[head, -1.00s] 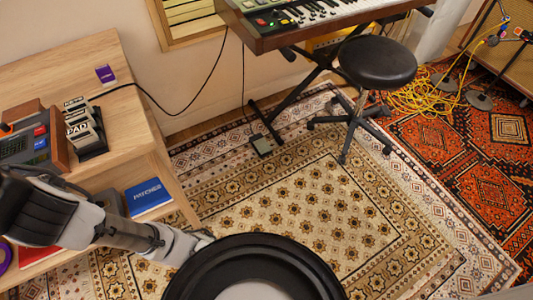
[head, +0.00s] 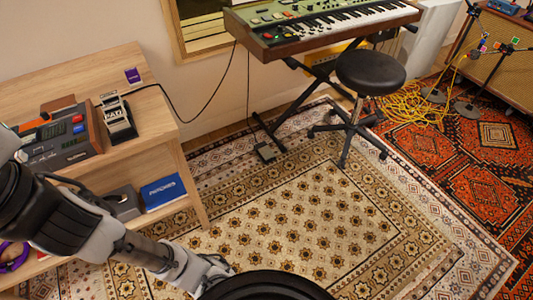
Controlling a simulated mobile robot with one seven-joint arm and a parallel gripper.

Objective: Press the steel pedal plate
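A small pedal with a steel plate (head: 266,152) lies on the patterned rug below the keyboard, beside the foot of the keyboard stand. A thin cable hangs down to it from the keyboard. My arm reaches in from the lower left of the head view, well short of the pedal. My gripper at its end (head: 218,270) is partly hidden behind a dark round shape at the bottom edge. I cannot see its fingers clearly.
A keyboard (head: 320,25) stands on a crossed stand (head: 308,95). A black stool (head: 370,72) on castors is right of the pedal. A wooden shelf (head: 165,130) stands left. Yellow cables (head: 415,112) lie at right. The middle of the rug (head: 310,215) is clear.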

